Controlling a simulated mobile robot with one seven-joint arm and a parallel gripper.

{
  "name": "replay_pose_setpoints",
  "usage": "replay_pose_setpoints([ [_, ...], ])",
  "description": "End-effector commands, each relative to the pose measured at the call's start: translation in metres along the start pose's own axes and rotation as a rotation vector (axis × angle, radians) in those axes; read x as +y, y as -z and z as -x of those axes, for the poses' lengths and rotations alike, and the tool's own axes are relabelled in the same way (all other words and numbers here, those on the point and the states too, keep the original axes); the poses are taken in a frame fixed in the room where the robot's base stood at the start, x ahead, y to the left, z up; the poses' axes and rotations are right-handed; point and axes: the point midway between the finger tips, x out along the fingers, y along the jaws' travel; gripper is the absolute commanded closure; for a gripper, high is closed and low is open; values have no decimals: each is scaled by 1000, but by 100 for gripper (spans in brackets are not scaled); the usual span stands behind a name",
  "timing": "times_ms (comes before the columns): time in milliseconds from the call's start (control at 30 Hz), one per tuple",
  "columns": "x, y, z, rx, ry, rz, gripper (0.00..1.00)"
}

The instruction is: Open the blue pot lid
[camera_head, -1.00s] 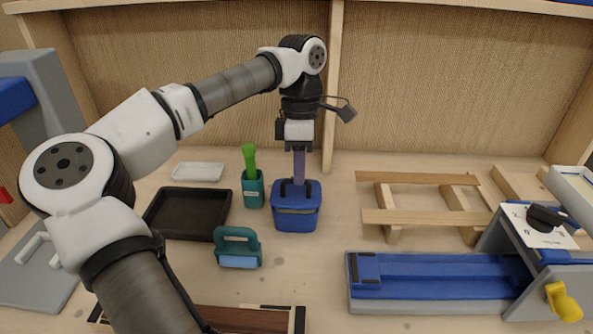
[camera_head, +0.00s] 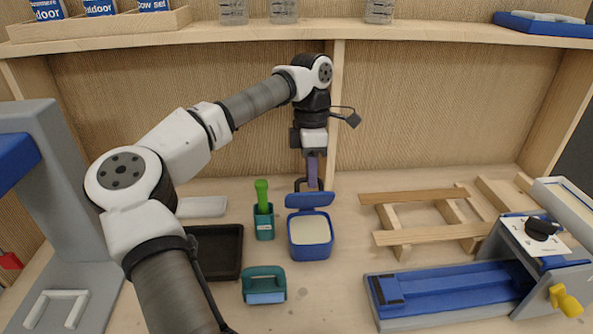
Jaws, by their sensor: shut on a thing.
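The blue pot (camera_head: 311,249) stands on the bench right of the middle-left items, and pale cream contents show inside it. Its blue lid (camera_head: 309,200) is tilted up at the pot's back edge, with a dark handle (camera_head: 299,183) at its top. My gripper (camera_head: 313,182) points down behind and above the lid. It is shut on the lid's handle; the fingertips are partly hidden by the lid.
A teal holder with a green-handled tool (camera_head: 263,222) stands just left of the pot. A black tray (camera_head: 216,250) and a teal block with a handle (camera_head: 264,285) are nearby. A wooden frame (camera_head: 430,235) and a blue-grey fixture (camera_head: 450,285) lie right. A shelf (camera_head: 410,32) runs above.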

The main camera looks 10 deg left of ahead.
Motion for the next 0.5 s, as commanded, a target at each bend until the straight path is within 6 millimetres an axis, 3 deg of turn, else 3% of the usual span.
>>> replay_pose_setpoints([
  [500, 39, -8, -8, 8, 14, 2, 100],
])
